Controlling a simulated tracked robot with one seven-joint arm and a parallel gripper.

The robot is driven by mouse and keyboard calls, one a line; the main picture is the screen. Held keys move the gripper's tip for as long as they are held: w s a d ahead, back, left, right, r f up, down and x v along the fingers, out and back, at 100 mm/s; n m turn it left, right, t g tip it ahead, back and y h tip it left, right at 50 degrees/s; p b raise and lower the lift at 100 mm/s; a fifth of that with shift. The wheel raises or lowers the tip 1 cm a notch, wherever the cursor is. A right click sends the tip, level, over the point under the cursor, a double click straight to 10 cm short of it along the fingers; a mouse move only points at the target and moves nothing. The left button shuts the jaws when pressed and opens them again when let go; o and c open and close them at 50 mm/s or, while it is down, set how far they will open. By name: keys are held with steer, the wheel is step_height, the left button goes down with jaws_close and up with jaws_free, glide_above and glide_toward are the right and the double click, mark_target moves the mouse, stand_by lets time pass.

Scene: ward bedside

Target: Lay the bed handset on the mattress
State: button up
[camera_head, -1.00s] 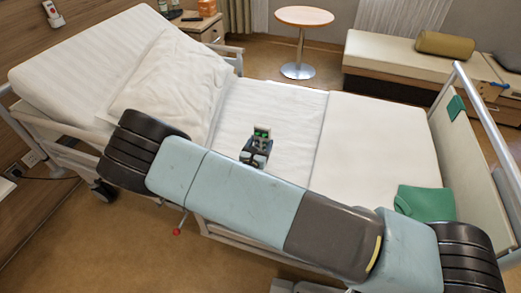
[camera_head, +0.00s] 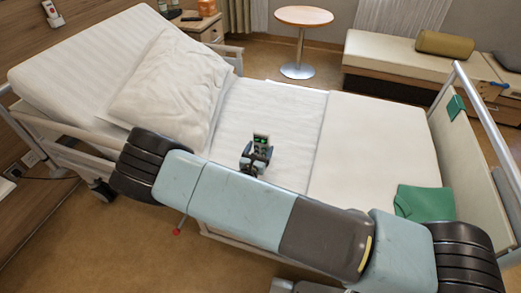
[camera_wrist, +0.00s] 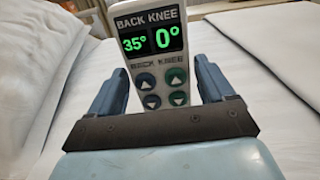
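The bed handset (camera_head: 261,141) is a pale remote with a dark screen and dark round buttons. In the wrist view, the handset (camera_wrist: 150,45) stands between my fingers, its face towards the camera, with green figures 35° and 0°. My gripper (camera_head: 256,156) is shut on it; the gripper also shows in the wrist view (camera_wrist: 161,88). The handset is upright or slightly tilted, over the middle of the white mattress (camera_head: 290,135). I cannot tell whether its lower end touches the sheet; my gripper hides that end.
A pillow (camera_head: 170,85) lies on the raised head section at left. A folded green cloth (camera_head: 424,202) lies near the foot end by the footboard (camera_head: 455,145). The mattress around my gripper is clear. A round table (camera_head: 304,17) and a bench (camera_head: 410,58) stand behind.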

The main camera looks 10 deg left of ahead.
steer(key=shift+o, duration=1)
steer(key=shift+r, duration=0.1)
steer(key=s+a, duration=0.1)
steer(key=s, duration=1.1)
steer(key=shift+w+r, duration=0.1)
steer(key=shift+r, duration=0.05)
